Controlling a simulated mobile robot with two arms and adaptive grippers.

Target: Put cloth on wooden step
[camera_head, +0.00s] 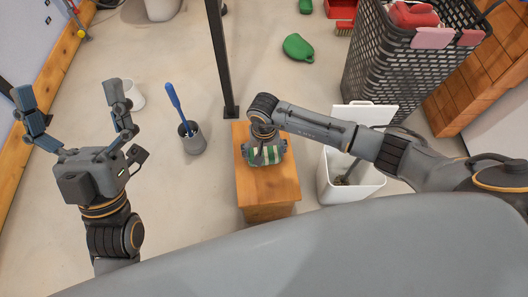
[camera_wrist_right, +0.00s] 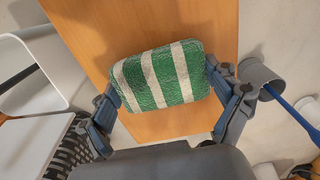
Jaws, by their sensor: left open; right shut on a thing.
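The cloth is a green and white striped bundle. In the right wrist view the cloth (camera_wrist_right: 160,75) sits between the two fingers of my right gripper (camera_wrist_right: 172,100), which is shut on it. The wooden step (camera_head: 268,195) is an orange-brown block in the middle of the head view. The cloth (camera_head: 262,156) is over the top of the step there, partly hidden by my right gripper (camera_head: 267,146). I cannot tell whether it touches the wood. The step's top (camera_wrist_right: 165,125) fills the area behind the cloth in the wrist view. My left gripper (camera_head: 73,97) is open and empty at the left.
A toilet brush in a grey holder (camera_head: 192,140) stands left of the step, and a black post (camera_head: 222,60) rises behind it. A white bin (camera_head: 345,185) is close on the right. A grey basket (camera_head: 400,75) stands at the back right.

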